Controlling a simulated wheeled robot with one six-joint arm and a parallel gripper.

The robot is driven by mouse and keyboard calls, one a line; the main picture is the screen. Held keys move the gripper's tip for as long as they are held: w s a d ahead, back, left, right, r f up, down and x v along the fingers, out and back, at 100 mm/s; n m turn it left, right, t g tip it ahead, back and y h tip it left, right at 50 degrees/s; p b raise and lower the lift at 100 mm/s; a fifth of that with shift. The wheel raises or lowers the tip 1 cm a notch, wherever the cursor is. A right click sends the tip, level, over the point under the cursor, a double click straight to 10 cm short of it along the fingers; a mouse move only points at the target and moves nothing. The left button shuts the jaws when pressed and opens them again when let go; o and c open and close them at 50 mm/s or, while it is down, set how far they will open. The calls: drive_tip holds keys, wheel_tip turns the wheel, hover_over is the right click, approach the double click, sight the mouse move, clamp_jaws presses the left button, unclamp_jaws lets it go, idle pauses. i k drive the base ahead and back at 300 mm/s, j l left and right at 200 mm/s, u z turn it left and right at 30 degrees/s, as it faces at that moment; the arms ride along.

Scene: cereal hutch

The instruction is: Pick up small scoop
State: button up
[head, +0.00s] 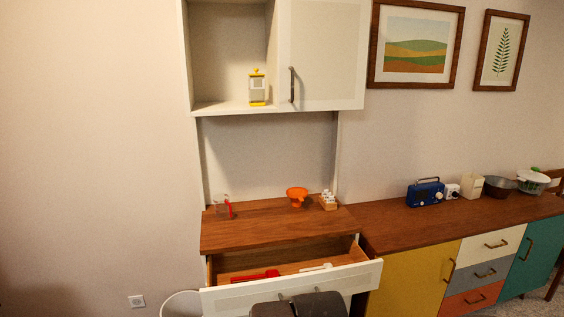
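A drawer (295,287) under the wooden counter is pulled open. Inside it on the left lies a red long-handled utensil (255,276). On the right in the drawer lies a white utensil (315,267) with a handle. Both look like scoops, but the drawer front partly hides them, and I cannot tell for certain which is the small scoop. My gripper is not recognizable in the head view. Dark rounded shapes at the bottom edge cover part of the drawer front, and I cannot tell what they are.
On the hutch counter (265,235) stand a clear cup with a red handle (222,207), an orange funnel-like item (297,196) and a rack of small white items (328,200). A yellow-topped container (257,87) stands in the upper cabinet. A sideboard (420,240) adjoins on the right.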

sight(326, 266)
drive_tip(key=k+u, duration=0.1)
drive_tip(key=l+u, duration=0.15)
drive_tip(key=u, duration=0.3)
drive_tip(key=l+u, duration=0.2)
drive_tip(key=u, duration=0.2)
drive_tip(key=i+l+u, duration=0.2)
drive_tip(key=l, duration=0.45)
drive_tip(key=i+l+u, duration=0.15)
drive_tip(key=l, duration=0.45)
drive_tip(key=l+u, duration=0.2)
drive_tip(key=l, duration=0.45)
drive_tip(key=i+l, duration=0.1)
drive_tip(key=i, duration=0.05)
